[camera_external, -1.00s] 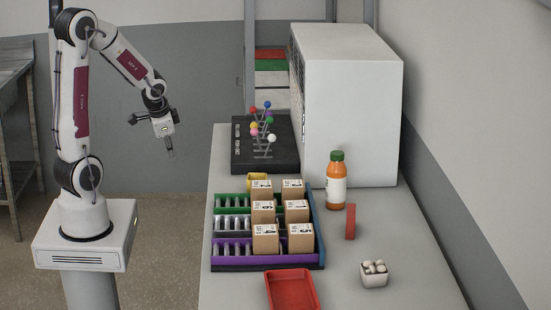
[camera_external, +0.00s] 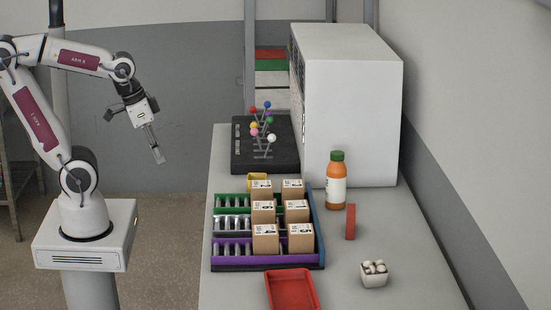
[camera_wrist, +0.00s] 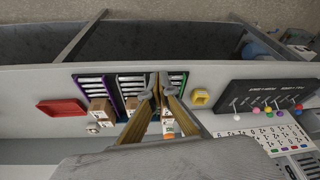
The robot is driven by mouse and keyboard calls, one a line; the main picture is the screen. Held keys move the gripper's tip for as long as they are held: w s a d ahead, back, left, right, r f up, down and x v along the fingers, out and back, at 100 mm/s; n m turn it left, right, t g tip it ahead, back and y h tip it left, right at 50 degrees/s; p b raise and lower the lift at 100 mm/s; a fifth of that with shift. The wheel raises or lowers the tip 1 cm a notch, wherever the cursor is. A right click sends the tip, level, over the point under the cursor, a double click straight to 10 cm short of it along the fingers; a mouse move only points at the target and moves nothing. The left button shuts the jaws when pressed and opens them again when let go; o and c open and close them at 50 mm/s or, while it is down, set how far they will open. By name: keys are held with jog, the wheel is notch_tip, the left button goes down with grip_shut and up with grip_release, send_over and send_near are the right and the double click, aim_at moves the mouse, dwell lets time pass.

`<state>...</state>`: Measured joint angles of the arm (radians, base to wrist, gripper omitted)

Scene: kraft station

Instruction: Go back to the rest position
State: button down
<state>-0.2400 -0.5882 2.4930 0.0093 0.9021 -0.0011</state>
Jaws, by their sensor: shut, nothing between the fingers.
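My gripper (camera_external: 157,156) hangs in the air left of the table, pointing down and slightly right, apart from everything. Its fingers are shut and hold nothing. In the wrist view my gripper (camera_wrist: 158,88) shows in the middle, with the table's things beyond it. My arm is bent, its elbow toward the left edge of the external view.

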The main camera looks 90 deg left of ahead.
jog(key=d+r+m+t+h, duration=0.1)
jog(key=d+r+m+t, duration=0.1)
jog(key=d, duration=0.3)
jog(key=shift+d+r+m, duration=0.4)
jog(key=shift+r, duration=0.35)
jog(key=shift+a, duration=0.1)
dwell(1.3)
